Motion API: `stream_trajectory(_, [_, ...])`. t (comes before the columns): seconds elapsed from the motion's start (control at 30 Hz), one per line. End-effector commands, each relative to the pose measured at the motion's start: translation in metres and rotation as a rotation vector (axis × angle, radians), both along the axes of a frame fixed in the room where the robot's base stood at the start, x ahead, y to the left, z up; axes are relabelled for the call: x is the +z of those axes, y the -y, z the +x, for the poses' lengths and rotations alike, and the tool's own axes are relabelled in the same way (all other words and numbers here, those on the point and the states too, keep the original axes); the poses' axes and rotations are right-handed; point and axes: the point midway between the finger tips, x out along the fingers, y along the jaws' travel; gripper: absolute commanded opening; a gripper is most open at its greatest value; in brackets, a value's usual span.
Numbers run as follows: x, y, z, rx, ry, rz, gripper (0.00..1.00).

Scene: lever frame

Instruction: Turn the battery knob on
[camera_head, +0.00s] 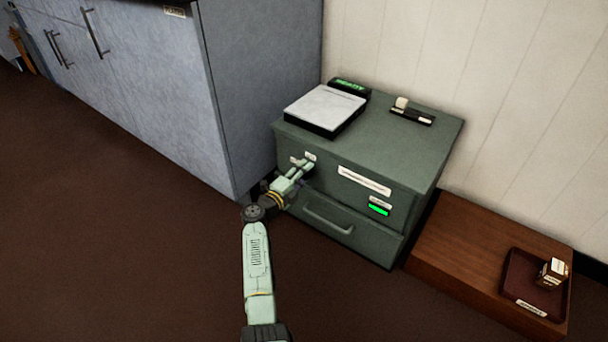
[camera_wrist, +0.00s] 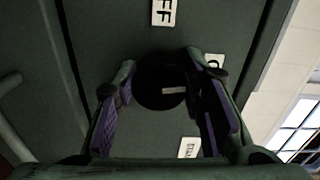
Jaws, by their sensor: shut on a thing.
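The black round knob (camera_wrist: 155,92) is on the front of a dark green cabinet (camera_head: 437,145). It shows in the wrist view between the two purple-padded fingers of my gripper (camera_wrist: 163,76), which is shut on it. A pale mark on the knob lies right of its middle. Around the knob are an upper label ending in "FF" (camera_wrist: 164,12), a partly hidden label (camera_wrist: 214,61) at right and a partly hidden label starting "STA" (camera_wrist: 188,147) below. In the head view my gripper (camera_head: 303,169) is at the cabinet's upper left front and hides the knob.
The cabinet front also has a long white label (camera_head: 364,181), a lit green indicator (camera_head: 379,210) and a drawer handle (camera_head: 328,222). A pale-topped device (camera_head: 325,105) and a small switch (camera_head: 411,113) are on top. A blue-grey cupboard (camera_head: 265,80) stands close at left.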

Motion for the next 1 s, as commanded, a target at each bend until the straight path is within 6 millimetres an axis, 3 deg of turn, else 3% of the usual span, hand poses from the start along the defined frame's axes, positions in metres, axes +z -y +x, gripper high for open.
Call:
stream_trajectory(0.4, [0.0006, -0.0002, 0.0005, 0.002, 0.116, 0.160, 0.09])
stream_trajectory(0.97, [0.0012, -0.0002, 0.0005, 0.002, 0.133, 0.184, 0.09])
stream_trajectory(1.0, [0.0012, -0.0002, 0.0005, 0.002, 0.133, 0.184, 0.38])
